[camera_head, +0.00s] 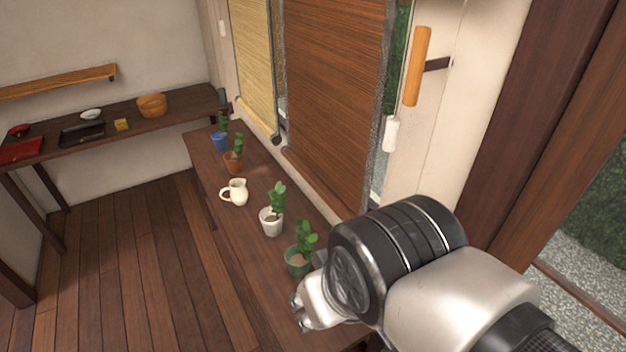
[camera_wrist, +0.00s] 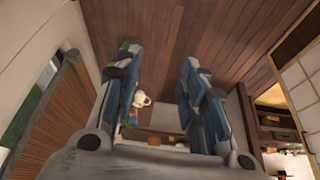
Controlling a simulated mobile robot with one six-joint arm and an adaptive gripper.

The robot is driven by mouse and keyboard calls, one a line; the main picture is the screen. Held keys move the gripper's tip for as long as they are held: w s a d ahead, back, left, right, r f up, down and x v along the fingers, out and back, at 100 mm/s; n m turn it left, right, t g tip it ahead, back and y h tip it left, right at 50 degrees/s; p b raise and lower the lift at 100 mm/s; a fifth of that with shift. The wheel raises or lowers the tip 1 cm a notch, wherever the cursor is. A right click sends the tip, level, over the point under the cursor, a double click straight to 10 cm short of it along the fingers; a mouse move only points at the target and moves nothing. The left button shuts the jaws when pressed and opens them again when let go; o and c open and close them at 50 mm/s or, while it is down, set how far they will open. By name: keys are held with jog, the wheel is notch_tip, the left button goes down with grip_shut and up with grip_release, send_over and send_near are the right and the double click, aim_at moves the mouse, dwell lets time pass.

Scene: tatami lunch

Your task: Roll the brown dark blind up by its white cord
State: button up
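The brown dark blind (camera_head: 335,90) hangs lowered over the window in the head view, its lower end near the long table. A white cord pull (camera_head: 391,134) hangs beside the blind's right edge; the thin cord above it is hard to make out. My gripper (camera_head: 299,312) is low and in front of the blind, near the table's near end, apart from the pull. In the wrist view its two fingers (camera_wrist: 160,85) are spread with nothing held between them. The brown blind (camera_wrist: 50,120) shows there at the left. I cannot make out the pull there.
An orange wooden handle (camera_head: 417,65) on a dark bracket juts from the wall right of the pull. The table holds a green pot (camera_head: 298,262), a white pot (camera_head: 271,222), a white jug (camera_head: 236,192) and more plants. A yellow blind (camera_head: 253,55) hangs farther left.

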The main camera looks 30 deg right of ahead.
jog(key=shift+o, duration=0.3)
jog(key=n+g+h+p, duration=0.8)
jog(key=n+h+p, duration=0.8)
jog(key=h+p, duration=0.15)
send_near(393, 119)
jog(key=d, duration=0.3)
jog(key=s+d, duration=0.1)
jog(key=d, duration=0.6)
jog(key=shift+s+f, duration=0.4)
jog(key=shift+a, duration=0.1)
grip_shut()
